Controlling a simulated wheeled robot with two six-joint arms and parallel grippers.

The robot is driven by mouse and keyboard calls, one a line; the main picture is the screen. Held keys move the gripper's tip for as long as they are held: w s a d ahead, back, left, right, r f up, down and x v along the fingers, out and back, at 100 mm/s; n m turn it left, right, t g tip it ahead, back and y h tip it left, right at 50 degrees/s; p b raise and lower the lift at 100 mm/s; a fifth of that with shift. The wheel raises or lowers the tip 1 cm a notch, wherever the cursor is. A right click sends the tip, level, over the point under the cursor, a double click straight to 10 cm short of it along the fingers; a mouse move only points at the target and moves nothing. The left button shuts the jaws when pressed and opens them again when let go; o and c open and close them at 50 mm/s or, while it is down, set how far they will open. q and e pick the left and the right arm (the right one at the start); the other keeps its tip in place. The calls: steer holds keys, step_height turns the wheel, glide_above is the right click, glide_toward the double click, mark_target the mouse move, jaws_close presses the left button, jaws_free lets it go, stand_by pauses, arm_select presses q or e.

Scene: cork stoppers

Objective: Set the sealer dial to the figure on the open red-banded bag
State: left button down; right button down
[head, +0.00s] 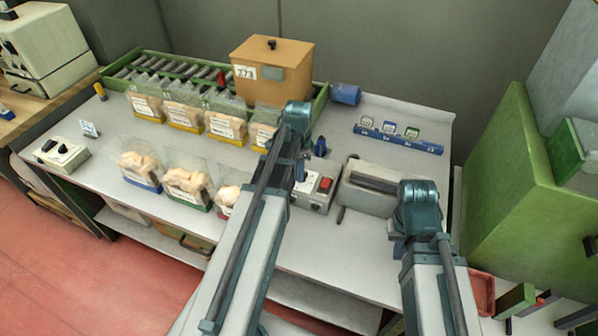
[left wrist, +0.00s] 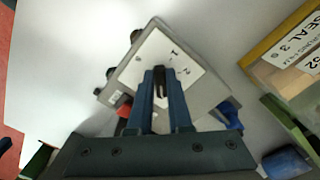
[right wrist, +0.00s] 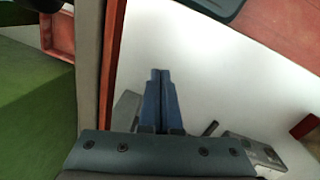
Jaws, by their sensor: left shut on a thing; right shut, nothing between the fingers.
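The sealer's grey control box (head: 318,190) has a white panel and a red switch (head: 326,183). In the left wrist view its panel (left wrist: 185,55) shows the figures 1 and 2. My left gripper (left wrist: 160,82) is shut on the dial (left wrist: 160,90), whose pointer is mostly hidden between the fingers. The red-banded bag (head: 228,196) stands in the front row, partly hidden by my left arm; its figure cannot be read. The grey sealer (head: 368,200) stands right of the box. My right gripper (right wrist: 158,80) is shut and empty near the sealer's right end.
Blue-banded (head: 140,170) and green-banded (head: 187,187) bags stand in front. Several yellow-banded bags (head: 184,117) stand behind; one label (left wrist: 295,45) reads SEAL 3. A brown box (head: 272,65), blue cylinder (head: 345,94) and blue card rack (head: 398,141) are further back. A green cabinet (head: 510,190) stands right.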

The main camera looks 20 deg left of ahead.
arm_select(q)
steer(key=shift+m, duration=0.5)
steer(key=c, duration=0.8)
jaws_free()
steer(key=shift+c, duration=0.2)
steer(key=shift+r, duration=0.15)
step_height(320, 180, up, 14)
steer(key=p, duration=1.4)
steer(key=shift+f, duration=0.2)
steer(key=shift+f, duration=0.1)
